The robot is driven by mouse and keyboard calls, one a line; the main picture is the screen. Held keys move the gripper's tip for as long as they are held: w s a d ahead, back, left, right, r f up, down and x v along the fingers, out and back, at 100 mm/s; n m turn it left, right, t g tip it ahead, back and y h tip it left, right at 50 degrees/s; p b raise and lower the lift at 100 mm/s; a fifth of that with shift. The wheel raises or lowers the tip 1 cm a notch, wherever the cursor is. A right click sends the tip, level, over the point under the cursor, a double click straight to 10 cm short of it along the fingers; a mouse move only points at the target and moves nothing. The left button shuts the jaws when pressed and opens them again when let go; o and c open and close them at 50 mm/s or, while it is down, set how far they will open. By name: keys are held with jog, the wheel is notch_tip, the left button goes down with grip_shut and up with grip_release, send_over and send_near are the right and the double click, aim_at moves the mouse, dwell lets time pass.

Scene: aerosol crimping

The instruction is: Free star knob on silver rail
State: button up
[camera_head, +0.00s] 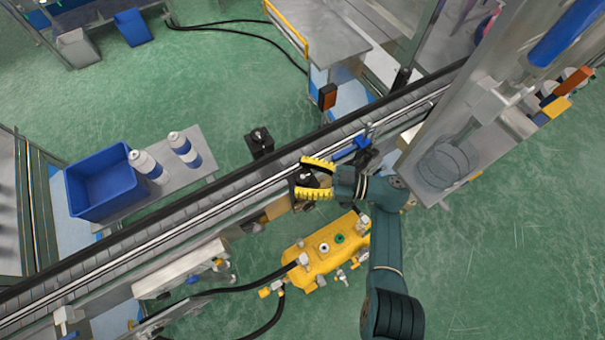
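A silver rail (180,218) runs diagonally along the conveyor, from lower left to upper right. My gripper (303,178) is over the near side of this rail, near the picture's middle. Its two yellow ribbed fingers are spread apart. A dark knob-like part (306,179) shows between the fingers; I cannot tell its star shape or whether the fingers touch it. Another black knob-topped block (260,141) stands on the far side of the conveyor.
A yellow tank with fittings (322,252) sits below my gripper, with black hoses. A blue bin (103,184) and two white bottles (147,165) stand at the left. A clear cylinder housing (450,150) rises close to the right of my wrist. Green floor is open at lower right.

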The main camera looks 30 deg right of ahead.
aim_at(302, 177)
jog(key=shift+o, duration=0.2)
jog(key=shift+r, duration=0.15)
notch_tip(302, 177, up, 10)
jog(key=shift+f, duration=0.1)
